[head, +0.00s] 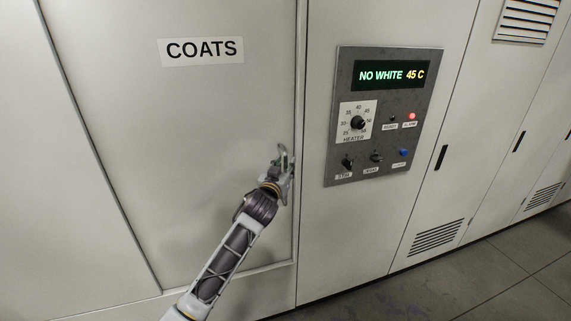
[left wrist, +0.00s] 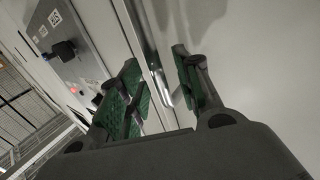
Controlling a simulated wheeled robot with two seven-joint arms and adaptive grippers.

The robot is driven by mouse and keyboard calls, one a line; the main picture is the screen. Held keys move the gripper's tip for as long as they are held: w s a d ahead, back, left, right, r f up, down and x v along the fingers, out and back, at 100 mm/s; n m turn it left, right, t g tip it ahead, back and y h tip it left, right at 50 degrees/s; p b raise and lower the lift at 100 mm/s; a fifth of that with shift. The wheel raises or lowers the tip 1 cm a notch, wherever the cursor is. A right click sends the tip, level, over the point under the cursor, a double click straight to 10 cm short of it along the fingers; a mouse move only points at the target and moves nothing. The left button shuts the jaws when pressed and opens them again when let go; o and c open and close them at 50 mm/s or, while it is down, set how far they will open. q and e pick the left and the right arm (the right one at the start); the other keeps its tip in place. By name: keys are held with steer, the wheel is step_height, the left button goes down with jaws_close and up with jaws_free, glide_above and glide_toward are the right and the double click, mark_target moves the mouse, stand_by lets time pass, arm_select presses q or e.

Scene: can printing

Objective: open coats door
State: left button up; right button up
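The coats door (head: 190,120) is a large pale panel with a "COATS" label (head: 201,51). It looks closed, flush with the cabinet front. My left gripper (head: 284,158) is at the door's right edge, below mid-height. In the left wrist view the fingers with green pads (left wrist: 158,80) stand apart. A shiny metal strip (left wrist: 148,50), which looks like the door's edge or handle, runs between them. I see a gap between the pads and the strip; contact is not clear. The gripper hides part of the edge in the head view. My right gripper is out of view.
A grey control panel (head: 383,118) reading "NO WHITE 45 C" is right of the door, with a heater dial (head: 358,122), a lit red lamp (head: 412,116) and switches. More cabinet doors with dark handles (head: 441,158) and vents follow. The grey tiled floor (head: 490,280) is clear.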

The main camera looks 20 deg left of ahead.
arm_select(q)
steer(key=shift+w, duration=0.65)
jaws_close()
